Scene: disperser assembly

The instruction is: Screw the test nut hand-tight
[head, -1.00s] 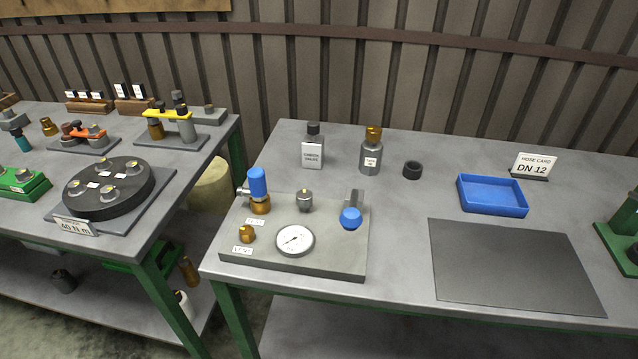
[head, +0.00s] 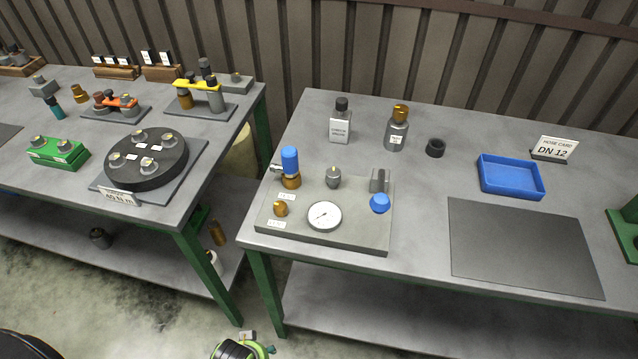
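A grey test block (head: 340,237) lies near the front left corner of the right-hand bench. It carries a round white gauge (head: 324,215), a brass nut-like fitting (head: 280,209) at the front left, and a blue-topped brass valve (head: 290,168) at the back left. A small grey fitting (head: 333,178) stands at the back middle and a blue knob (head: 380,203) at the right. Which part is the test nut I cannot tell; the block's labels are too small to read. Neither gripper can be made out; a green and black part, perhaps mine, shows at the bottom edge.
Behind the block stand a grey labelled bottle (head: 340,122), a brass-topped bottle (head: 396,130) and a black ring (head: 436,148). A blue tray (head: 510,191), a dark mat (head: 522,249) and a DN 12 card (head: 556,149) lie right. A gap separates the left bench (head: 160,215).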

